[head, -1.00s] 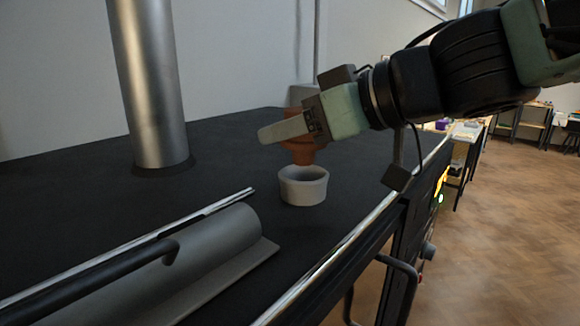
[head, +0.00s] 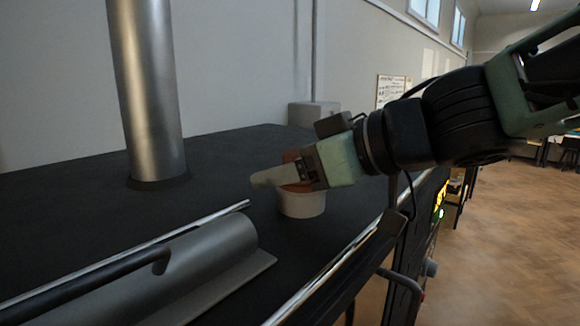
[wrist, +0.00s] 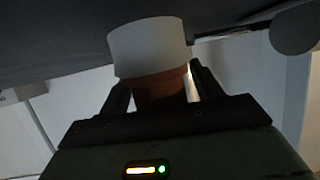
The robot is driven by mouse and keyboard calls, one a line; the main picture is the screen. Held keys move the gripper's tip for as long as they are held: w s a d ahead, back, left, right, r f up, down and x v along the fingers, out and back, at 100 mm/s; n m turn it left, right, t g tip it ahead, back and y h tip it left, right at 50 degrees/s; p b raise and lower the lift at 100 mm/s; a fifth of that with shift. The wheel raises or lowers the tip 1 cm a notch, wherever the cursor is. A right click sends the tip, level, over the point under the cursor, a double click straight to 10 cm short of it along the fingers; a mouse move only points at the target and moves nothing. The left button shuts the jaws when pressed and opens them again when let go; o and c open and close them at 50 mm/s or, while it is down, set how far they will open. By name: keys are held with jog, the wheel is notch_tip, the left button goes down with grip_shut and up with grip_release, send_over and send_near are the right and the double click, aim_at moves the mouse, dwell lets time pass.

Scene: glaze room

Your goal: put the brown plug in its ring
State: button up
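The brown plug (head: 291,157) is at the pale round ring (head: 303,205) on the dark bench top. Its top shows just above my fingers in the head view. In the wrist view its narrower part (wrist: 160,90) stands between my two fingers, and its wider rim meets the ring's mouth (wrist: 149,47). The plug's lower part is hidden, apparently inside the ring. My gripper (head: 272,178) reaches in from the right, just above the ring, and appears shut on the plug. Bright slits show beside the plug in the wrist view, so finger contact is not clear.
A metal column (head: 150,95) rises at the back left. A grey curved cover (head: 195,265) with a dark handle lies at the front left, close to the ring. A bright rail (head: 335,265) runs along the bench's right edge.

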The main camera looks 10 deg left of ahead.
jog(key=shift+d+r, duration=0.2)
jog(key=shift+r, duration=0.25)
jog(key=p+v, duration=0.2)
jog(key=v, duration=0.9)
jog(key=shift+s+d, duration=0.2)
jog(key=shift+d, duration=0.05)
